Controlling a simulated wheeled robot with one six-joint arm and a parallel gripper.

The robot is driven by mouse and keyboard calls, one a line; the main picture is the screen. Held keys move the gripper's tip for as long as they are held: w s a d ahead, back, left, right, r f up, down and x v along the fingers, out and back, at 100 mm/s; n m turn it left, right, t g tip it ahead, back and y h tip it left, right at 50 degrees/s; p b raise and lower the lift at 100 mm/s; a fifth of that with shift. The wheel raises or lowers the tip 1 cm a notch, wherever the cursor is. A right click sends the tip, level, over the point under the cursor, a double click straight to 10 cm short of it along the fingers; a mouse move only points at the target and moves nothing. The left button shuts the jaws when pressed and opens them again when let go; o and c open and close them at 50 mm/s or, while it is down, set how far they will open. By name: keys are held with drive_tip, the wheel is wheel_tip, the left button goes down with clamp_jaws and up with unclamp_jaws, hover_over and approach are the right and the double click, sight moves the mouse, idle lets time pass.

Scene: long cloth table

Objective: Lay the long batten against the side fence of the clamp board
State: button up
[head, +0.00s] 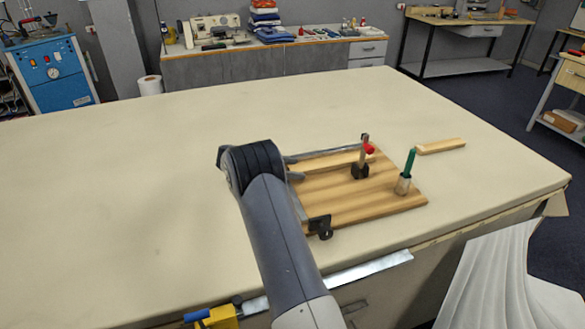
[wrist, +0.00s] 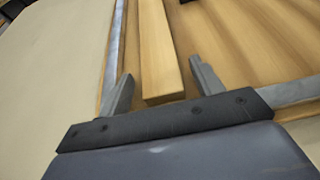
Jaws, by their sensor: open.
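The clamp board (head: 340,206) is a striped wooden board on the cloth table. The long batten (wrist: 160,50) is pale wood and lies flat on the board; it also shows in the head view (head: 335,161). The side fence (wrist: 115,50) is a grey metal strip along the board's edge, left of the batten in the wrist view. A strip of board shows between batten and fence, wider at the near end. My gripper (wrist: 161,70) is open, with one finger on each side of the batten's near end. In the head view my arm hides part of the board.
A toggle clamp with a red tip (head: 362,160) stands at the board's far right. A shorter wooden piece (head: 440,146) lies on the cloth beyond. The table's left side is clear.

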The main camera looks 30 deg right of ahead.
drive_tip(key=b+v, duration=0.3)
drive_tip(key=v, duration=0.9)
drive_tip(key=shift+r, duration=0.1)
drive_tip(key=p+x, duration=0.2)
drive_tip(key=x, duration=1)
drive_tip(key=shift+d+p, duration=0.15)
drive_tip(key=shift+p, duration=0.25)
drive_tip(key=shift+r, duration=0.3)
drive_tip(key=shift+r+b, duration=0.3)
drive_tip(key=shift+r, duration=0.4)
